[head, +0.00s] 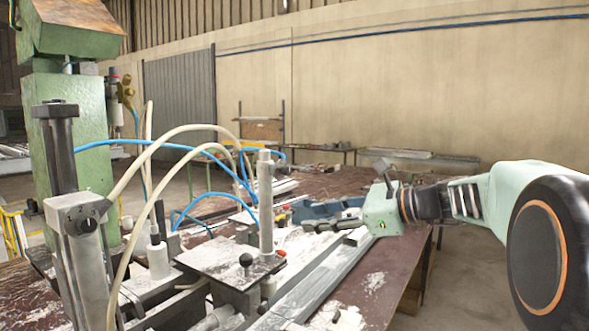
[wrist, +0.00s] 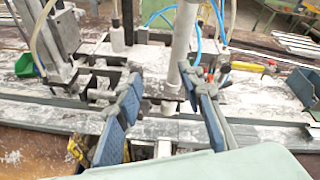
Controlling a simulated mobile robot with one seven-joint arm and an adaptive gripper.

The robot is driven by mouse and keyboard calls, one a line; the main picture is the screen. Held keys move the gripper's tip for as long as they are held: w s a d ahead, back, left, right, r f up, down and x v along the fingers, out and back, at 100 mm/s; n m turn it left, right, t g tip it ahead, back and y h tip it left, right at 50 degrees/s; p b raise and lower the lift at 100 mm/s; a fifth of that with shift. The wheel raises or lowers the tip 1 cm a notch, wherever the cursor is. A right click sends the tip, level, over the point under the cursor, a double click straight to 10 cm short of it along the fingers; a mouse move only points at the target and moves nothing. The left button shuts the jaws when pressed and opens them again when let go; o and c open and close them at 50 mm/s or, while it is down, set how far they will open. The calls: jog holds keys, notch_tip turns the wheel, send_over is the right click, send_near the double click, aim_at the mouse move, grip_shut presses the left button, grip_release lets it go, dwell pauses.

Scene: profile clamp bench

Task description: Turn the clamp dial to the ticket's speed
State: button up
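The clamp bench fixture fills the middle of the head view, with a flat metal plate (head: 228,258) and an upright pale post (head: 265,202). A black ball knob (head: 246,260) stands on the plate, and a dark round knob (head: 87,225) sits on a grey block at the left. My gripper (head: 312,226) is right of the post in the head view. In the wrist view my gripper (wrist: 163,78) has its blue-padded fingers apart, with nothing held between them.
Blue and cream hoses (head: 200,145) arch over the fixture. A long metal rail (head: 325,275) runs along the bench (head: 385,280). The wrist view shows a green bin (wrist: 25,64) at left and a red-and-yellow tool (wrist: 250,67) at right. The bench's right side is fairly clear.

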aim_at(289, 171)
jog(key=w+d+r+m+t+y, duration=0.2)
jog(key=w+d+r+y, duration=0.1)
jog(key=r, duration=0.5)
jog(key=p+x, duration=0.1)
jog(key=x, duration=0.9)
jog(key=shift+a, duration=0.25)
jog(key=shift+c, duration=0.4)
grip_shut()
